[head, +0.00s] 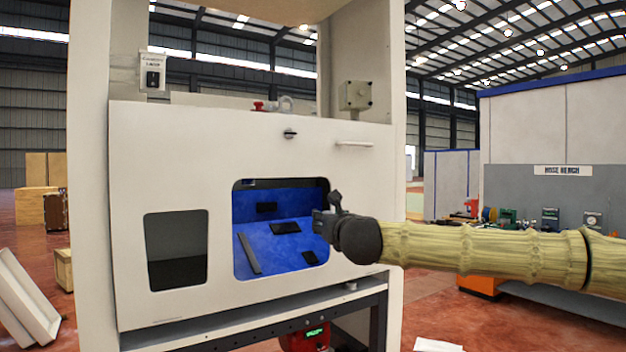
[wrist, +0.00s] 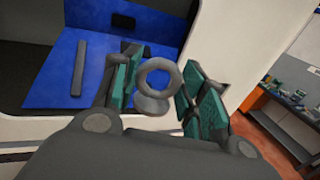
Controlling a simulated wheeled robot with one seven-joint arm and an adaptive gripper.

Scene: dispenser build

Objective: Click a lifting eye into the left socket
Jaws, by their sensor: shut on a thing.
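My gripper (head: 322,215) is at the right edge of the blue-lined opening in the white cabinet front, with the arm coming in from the right. In the wrist view my gripper (wrist: 160,92) has its green-padded fingers on either side of a grey lifting eye (wrist: 144,78). The eye's ring shows between the fingertips, with a rounded grey part below it. The held eye cannot be made out in the head view. I cannot pick out the left socket in either view.
The white cabinet front (head: 210,135) has a blue-lined bay (head: 280,247) with several dark pieces inside and a smaller dark window (head: 177,250) to its left. A red item (head: 258,106) and a pale ring-like item (head: 286,103) stand on top. A workbench (head: 560,265) is at right.

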